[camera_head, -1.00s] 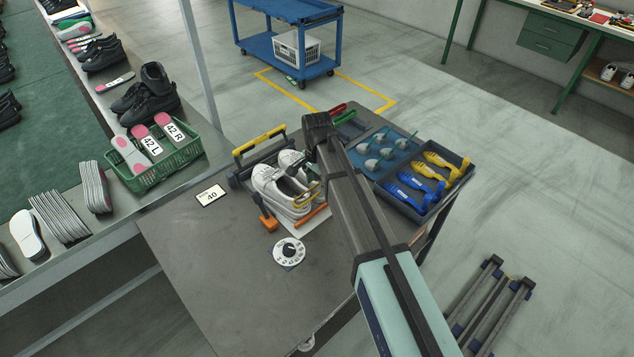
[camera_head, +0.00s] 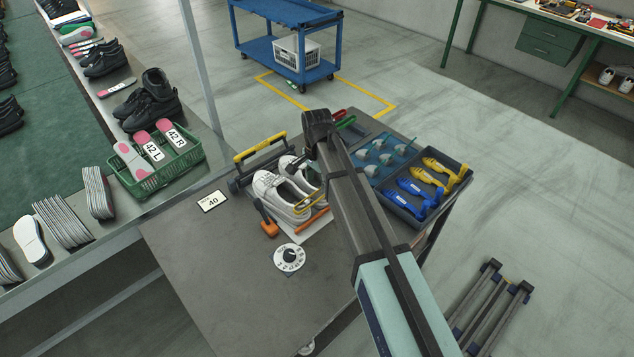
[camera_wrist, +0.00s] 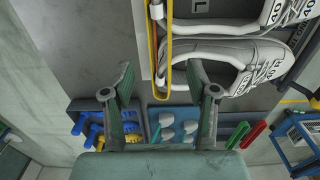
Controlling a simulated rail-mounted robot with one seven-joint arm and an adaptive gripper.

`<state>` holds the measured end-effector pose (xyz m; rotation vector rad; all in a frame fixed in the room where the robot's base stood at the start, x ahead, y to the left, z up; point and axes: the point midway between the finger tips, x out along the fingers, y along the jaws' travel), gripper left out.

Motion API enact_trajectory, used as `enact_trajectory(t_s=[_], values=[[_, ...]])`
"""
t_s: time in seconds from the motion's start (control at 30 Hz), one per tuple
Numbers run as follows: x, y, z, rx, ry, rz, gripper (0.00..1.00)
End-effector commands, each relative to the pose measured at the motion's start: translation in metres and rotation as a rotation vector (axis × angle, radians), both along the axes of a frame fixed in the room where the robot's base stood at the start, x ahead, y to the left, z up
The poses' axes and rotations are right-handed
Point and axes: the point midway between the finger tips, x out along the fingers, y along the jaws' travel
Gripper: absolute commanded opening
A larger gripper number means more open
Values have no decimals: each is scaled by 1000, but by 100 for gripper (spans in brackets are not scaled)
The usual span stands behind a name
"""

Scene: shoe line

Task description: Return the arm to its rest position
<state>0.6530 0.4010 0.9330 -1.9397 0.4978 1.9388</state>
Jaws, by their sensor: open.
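My arm reaches over the grey work table (camera_head: 215,270) in the head view, and its dark end hangs above the table's right part. My gripper (camera_wrist: 160,75) shows in the wrist view with its two fingers spread wide and nothing between them. A pair of white shoes (camera_head: 272,190) stands on the table just left of my arm, in the head view. The shoes also show at the top of the wrist view (camera_wrist: 235,62), beyond the fingertips. In the head view my arm hides most of the gripper and part of the shoes' right side.
A dark tray (camera_head: 405,212) with blue and yellow shoe forms and a teal tray (camera_head: 362,172) lie right of my arm. A yellow-handled rack (camera_head: 260,150) stands behind the shoes. The table's front left is clear.

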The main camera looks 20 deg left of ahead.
Motion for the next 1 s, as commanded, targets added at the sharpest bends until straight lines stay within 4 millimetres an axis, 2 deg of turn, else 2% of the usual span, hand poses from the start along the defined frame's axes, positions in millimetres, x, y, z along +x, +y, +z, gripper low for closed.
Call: enact_trajectory(t_s=[0.8,1.0], values=[[0,0,46,0,0,0,58],[0,0,53,0,0,0,58]])
